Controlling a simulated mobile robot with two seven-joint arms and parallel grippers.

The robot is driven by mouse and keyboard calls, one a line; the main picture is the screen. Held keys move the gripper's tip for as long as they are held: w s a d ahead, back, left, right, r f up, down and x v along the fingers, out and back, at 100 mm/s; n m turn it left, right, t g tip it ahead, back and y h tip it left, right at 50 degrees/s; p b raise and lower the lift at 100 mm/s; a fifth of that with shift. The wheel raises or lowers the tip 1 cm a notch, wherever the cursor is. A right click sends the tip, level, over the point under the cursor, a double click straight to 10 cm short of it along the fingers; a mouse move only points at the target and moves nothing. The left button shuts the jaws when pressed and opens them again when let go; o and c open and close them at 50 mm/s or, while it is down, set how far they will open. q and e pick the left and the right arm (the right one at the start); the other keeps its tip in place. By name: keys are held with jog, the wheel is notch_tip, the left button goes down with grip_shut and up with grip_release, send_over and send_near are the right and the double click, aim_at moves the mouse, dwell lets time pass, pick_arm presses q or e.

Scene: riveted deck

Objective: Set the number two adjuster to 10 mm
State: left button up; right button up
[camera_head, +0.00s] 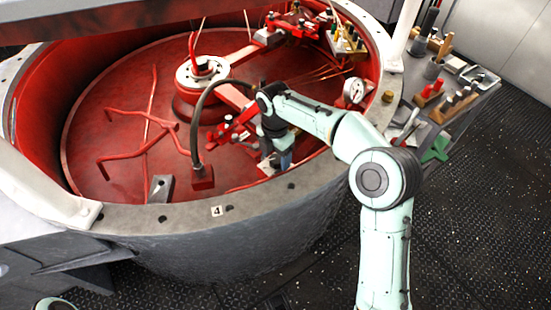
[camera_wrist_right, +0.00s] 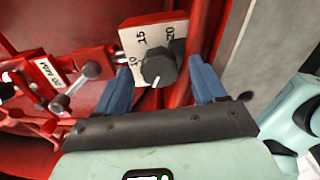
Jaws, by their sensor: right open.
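In the wrist view a dark faceted knob (camera_wrist_right: 158,68) sits on a pale dial plate (camera_wrist_right: 140,35) marked 10, 15 and 20. A short white line on the knob points down in the picture, away from the printed numbers. My right gripper (camera_wrist_right: 164,84) is open, with one blue finger to the left of the knob and one to its right; I cannot tell if they touch it. In the head view my right gripper (camera_head: 280,162) reaches down inside the red drum near its front right wall. No number two tag is readable. My left gripper is not in view.
The grey drum rim (camera_head: 255,205) carries a tag marked 4 (camera_head: 217,211). A black hose (camera_head: 195,125) arches just left of my right gripper. A red linkage with a labelled plate (camera_wrist_right: 50,75) lies left of the dial. A tool tray (camera_head: 480,78) stands at right.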

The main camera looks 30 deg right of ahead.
jog(key=shift+f, duration=0.5)
jog(key=c, duration=1.1)
jog(key=shift+o, duration=0.2)
